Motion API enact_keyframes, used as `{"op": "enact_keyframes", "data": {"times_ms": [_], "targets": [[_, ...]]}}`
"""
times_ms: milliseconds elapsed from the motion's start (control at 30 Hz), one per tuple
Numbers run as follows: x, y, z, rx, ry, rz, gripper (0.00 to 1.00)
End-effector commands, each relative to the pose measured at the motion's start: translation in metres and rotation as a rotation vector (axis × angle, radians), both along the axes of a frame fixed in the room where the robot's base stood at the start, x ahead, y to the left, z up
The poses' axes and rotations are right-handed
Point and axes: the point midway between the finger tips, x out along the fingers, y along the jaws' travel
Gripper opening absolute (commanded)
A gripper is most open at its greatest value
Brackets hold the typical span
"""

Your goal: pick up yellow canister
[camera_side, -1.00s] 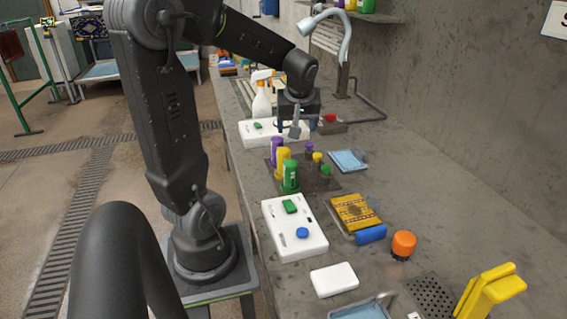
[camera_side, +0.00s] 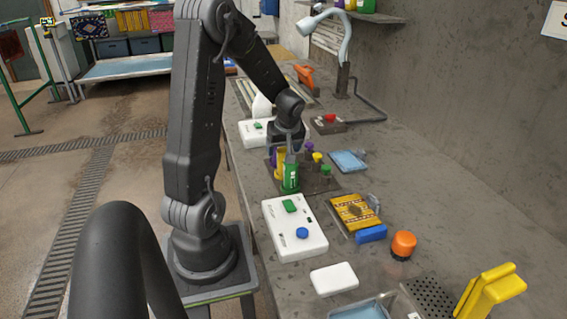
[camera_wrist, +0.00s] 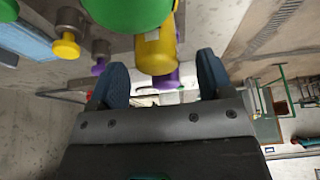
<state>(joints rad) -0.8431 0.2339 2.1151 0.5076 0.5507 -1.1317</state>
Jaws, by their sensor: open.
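The yellow canister (camera_side: 279,164) stands in the dark rack between the green canister (camera_side: 291,178) and the purple canister, partly hidden by the green one and my gripper. My gripper (camera_side: 290,154) is over the near row of canisters, close to the yellow and green ones. In the wrist view, the yellow canister (camera_wrist: 155,52) appears between and just ahead of the two blue fingertips of my open gripper (camera_wrist: 162,62). The green canister (camera_wrist: 125,12) is close by above it, and the purple canister (camera_wrist: 167,80) shows behind it. I cannot tell whether a finger touches anything.
Small purple, yellow (camera_side: 317,157) and green (camera_side: 326,170) knobbed pieces stand right of the canisters. A white panel (camera_side: 295,243) with buttons lies in front. A second white panel (camera_side: 252,131) and a white bottle (camera_side: 262,106) are behind. A blue cloth (camera_side: 348,161) lies to the right.

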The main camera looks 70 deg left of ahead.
Motion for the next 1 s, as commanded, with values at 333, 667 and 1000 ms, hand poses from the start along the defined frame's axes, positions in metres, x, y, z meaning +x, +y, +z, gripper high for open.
{"op": "enact_keyframes", "data": {"times_ms": [333, 667, 1000], "targets": [[0.002, 0.011, -0.031, 0.0, 0.001, 0.001, 0.73], [0.002, 0.011, -0.03, 0.0, 0.0, 0.0, 0.58], [0.002, 0.011, -0.03, 0.0, 0.0, 0.0, 0.26]]}}
